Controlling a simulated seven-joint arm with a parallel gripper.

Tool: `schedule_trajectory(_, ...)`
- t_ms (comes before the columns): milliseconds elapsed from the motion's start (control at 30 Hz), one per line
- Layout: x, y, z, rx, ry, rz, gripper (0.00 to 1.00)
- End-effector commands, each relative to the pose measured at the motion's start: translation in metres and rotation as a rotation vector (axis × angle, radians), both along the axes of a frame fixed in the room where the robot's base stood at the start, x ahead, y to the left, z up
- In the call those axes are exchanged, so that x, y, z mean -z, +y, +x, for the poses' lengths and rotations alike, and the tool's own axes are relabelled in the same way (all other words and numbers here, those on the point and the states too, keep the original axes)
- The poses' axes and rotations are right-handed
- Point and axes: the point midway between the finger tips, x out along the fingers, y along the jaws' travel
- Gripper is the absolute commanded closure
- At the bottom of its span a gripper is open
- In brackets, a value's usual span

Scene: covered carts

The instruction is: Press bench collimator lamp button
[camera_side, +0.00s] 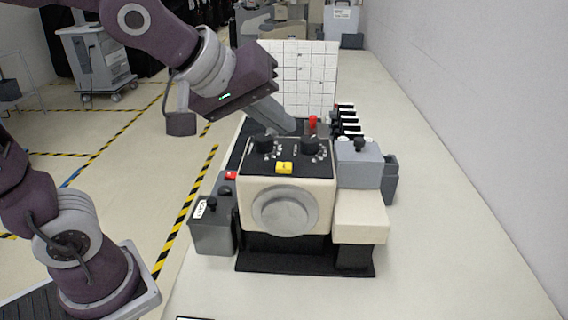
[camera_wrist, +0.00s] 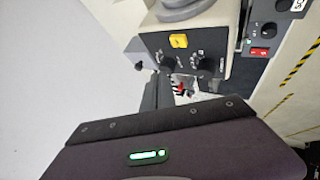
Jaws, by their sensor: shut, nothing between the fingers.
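The bench collimator (camera_side: 246,205) is a cream box with a round grey lens on its front and a black sloped panel on top. The panel carries two black knobs and a yellow button (camera_side: 284,168) at its front edge, between the knobs. The button also shows in the wrist view (camera_wrist: 178,41), uncovered. My gripper (camera_side: 291,126) is shut and empty, pointing down over the back of the panel, behind the knobs and apart from the button. In the wrist view its dark fingers (camera_wrist: 157,80) reach up toward the panel's edge.
A red-topped part (camera_side: 312,121) stands just behind the panel, close to my fingers. A grey box with a black knob (camera_side: 359,150) is at the right. A dark grey control box (camera_side: 212,232) with a red switch (camera_side: 231,175) is at the left. The bench's right side is clear.

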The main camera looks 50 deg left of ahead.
Motion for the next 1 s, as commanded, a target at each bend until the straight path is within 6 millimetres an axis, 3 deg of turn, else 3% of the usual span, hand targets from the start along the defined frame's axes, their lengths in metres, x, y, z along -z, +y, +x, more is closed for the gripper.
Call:
schedule_trajectory(100,0.018,0.000,-0.001,0.001,0.004,0.001,1.00)
schedule_trajectory(333,0.039,0.000,-0.001,0.000,0.003,0.001,1.00)
schedule_trajectory(1000,0.042,0.000,-0.001,0.001,0.001,0.000,1.00)
